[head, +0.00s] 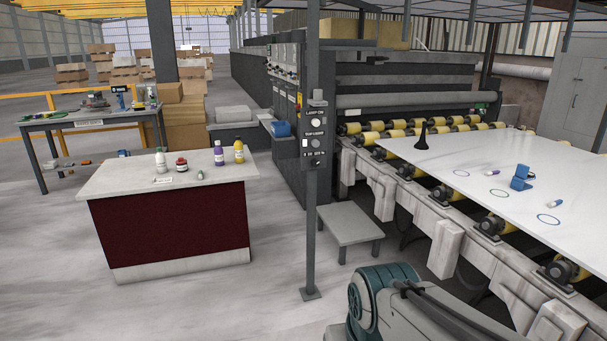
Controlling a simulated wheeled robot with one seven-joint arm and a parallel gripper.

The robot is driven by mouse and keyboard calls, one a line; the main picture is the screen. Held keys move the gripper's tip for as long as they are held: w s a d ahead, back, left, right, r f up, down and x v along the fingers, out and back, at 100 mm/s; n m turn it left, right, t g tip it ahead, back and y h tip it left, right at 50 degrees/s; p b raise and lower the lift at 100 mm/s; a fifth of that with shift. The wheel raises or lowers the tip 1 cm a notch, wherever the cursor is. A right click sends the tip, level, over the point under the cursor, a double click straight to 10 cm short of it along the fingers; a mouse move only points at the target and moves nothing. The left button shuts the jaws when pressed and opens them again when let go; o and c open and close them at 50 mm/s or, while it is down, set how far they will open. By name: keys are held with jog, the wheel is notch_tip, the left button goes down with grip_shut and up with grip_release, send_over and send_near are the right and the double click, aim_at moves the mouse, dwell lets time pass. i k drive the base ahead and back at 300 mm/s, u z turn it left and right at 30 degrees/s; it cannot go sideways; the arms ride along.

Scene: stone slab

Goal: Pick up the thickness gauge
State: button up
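A small blue block-like item (521,178) stands on the white stone slab (455,164) at the right. It may be the thickness gauge, but it is too small to be sure. My gripper is not in view; only a teal and grey part of my arm shows at the bottom.
Blue rings (499,194) mark the slab. It lies on a roller conveyor (390,188) with yellow rollers. A control post (312,220) and a low grey stool (349,226) stand in front. A red-fronted counter (170,230) holds several bottles.

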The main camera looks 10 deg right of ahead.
aim_at(522, 175)
jog(key=z, duration=0.2)
jog(key=i, duration=1.6)
jog(key=z, duration=1)
jog(key=i, duration=1.65)
jog(key=z, duration=1.25)
jog(key=i, duration=1.1)
jog(key=z, duration=0.3)
